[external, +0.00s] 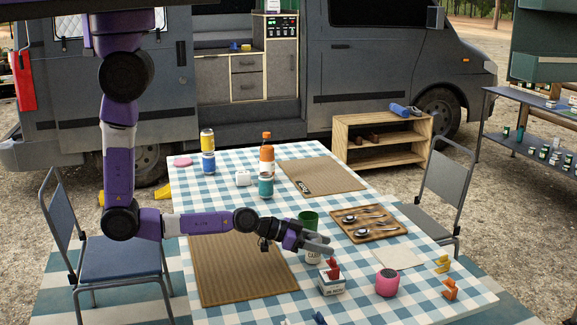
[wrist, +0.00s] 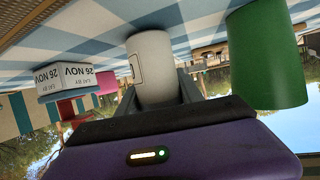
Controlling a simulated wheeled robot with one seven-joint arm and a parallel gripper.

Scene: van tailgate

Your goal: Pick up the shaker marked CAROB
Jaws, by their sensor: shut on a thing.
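A white cylindrical shaker (external: 312,257) stands upright by the right part of the checked table, partly hidden by my gripper (external: 318,244). Only the first letters of its label, "CA", show in the external view. In the wrist view the white shaker (wrist: 150,62) sits between the fingers of my gripper (wrist: 157,94), which is shut on it. The wrist picture is tilted and upside down. Whether the shaker's base touches the cloth I cannot tell.
A green cup (external: 308,219) is close behind the shaker, and near it in the wrist view (wrist: 265,60). A wooden tray (external: 368,223) with spoons lies to the right.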

